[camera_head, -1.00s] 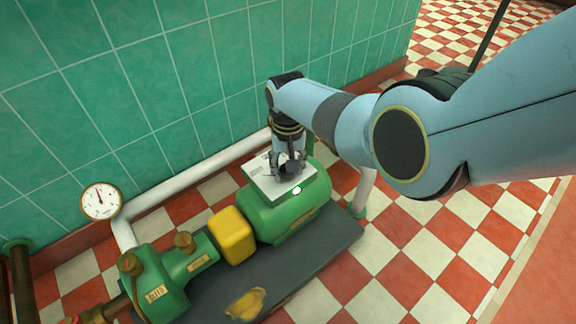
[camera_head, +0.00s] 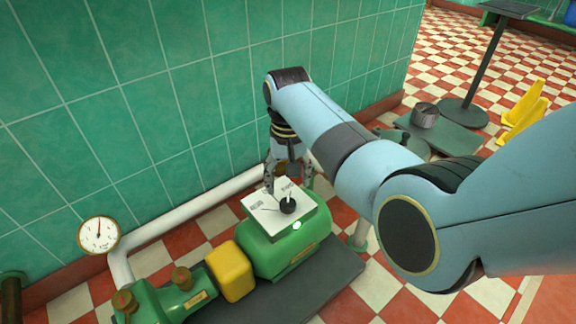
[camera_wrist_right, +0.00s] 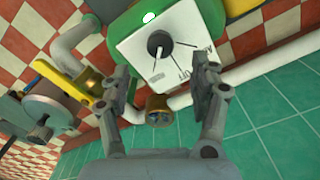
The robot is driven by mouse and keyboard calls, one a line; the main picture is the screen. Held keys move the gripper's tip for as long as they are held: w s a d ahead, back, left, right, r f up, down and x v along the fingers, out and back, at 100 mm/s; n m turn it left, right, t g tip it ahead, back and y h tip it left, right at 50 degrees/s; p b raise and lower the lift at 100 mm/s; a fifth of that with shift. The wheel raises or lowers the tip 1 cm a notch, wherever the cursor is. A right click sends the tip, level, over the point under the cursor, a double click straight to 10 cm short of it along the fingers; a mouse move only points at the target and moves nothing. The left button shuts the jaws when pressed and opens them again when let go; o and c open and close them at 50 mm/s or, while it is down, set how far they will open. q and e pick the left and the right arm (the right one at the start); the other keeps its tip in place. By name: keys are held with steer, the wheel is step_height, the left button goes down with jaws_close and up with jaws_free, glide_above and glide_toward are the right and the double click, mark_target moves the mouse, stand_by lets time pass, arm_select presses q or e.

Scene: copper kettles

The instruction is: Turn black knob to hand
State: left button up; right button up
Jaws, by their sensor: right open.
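The black knob (camera_head: 288,205) sits on a white plate (camera_head: 262,222) on top of the green motor housing (camera_head: 285,255). A small pale mark shows on the knob in the head view. In the right wrist view the knob (camera_wrist_right: 159,42) is whole, with thin lines and partly legible lettering around it on the plate (camera_wrist_right: 190,22). My right gripper (camera_head: 290,180) is open and empty, behind and above the knob, apart from it. In the right wrist view its two fingers (camera_wrist_right: 163,75) stand apart, below the knob in the picture. My left gripper is not in view.
A lit green lamp (camera_head: 297,226) is on the housing's near side. A yellow block (camera_head: 230,270), a green pump (camera_head: 165,297) and a gauge (camera_head: 99,234) are to the left. A white pipe (camera_head: 190,208) runs along the tiled wall behind. Checkered floor lies in front.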

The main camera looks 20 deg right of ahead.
step_height(320, 180, up, 4)
steer(key=shift+f, duration=0.1)
stand_by(0.4)
